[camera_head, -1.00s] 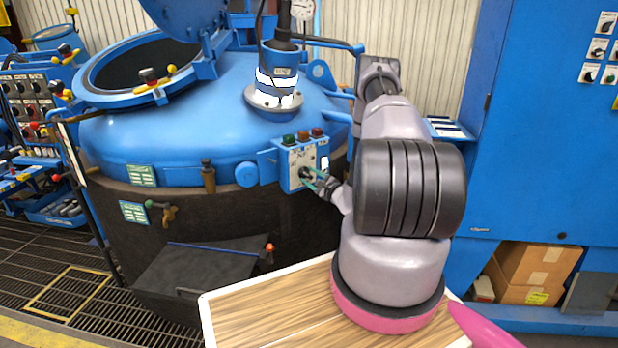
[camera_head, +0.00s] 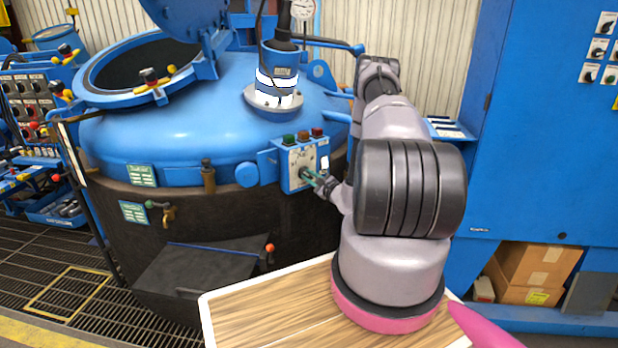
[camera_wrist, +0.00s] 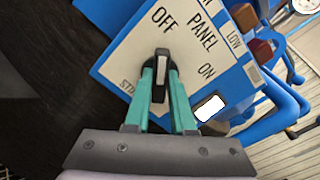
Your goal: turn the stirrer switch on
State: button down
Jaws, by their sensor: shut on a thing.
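The stirrer switch (camera_wrist: 161,75) is a black rotary knob with a pale pointer line on a cream panel plate. In the wrist view its pointer aims at the OFF label (camera_wrist: 163,18); the ON label (camera_wrist: 207,72) lies to its right. My gripper (camera_wrist: 160,88) has its two teal fingers on either side of the knob, shut on it. In the head view my gripper (camera_head: 313,179) reaches the blue control box (camera_head: 283,172) on the furnace from the right. The knob is small and partly hidden there.
Green, amber and red buttons or lamps (camera_head: 303,136) sit on top of the box. The blue furnace (camera_head: 200,125) fills the left; a blue cabinet (camera_head: 545,130) stands right.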

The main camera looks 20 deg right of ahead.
jog(key=m, duration=0.8)
jog(key=shift+d+m, duration=0.1)
jog(key=shift+m, duration=0.2)
jog(key=m, duration=0.4)
jog(key=shift+m, duration=0.3)
jog(key=shift+d+f+m, duration=0.1)
jog(key=shift+m, duration=1.9)
jog(key=c, duration=0.8)
grip_release()
jog(key=shift+o, duration=0.2)
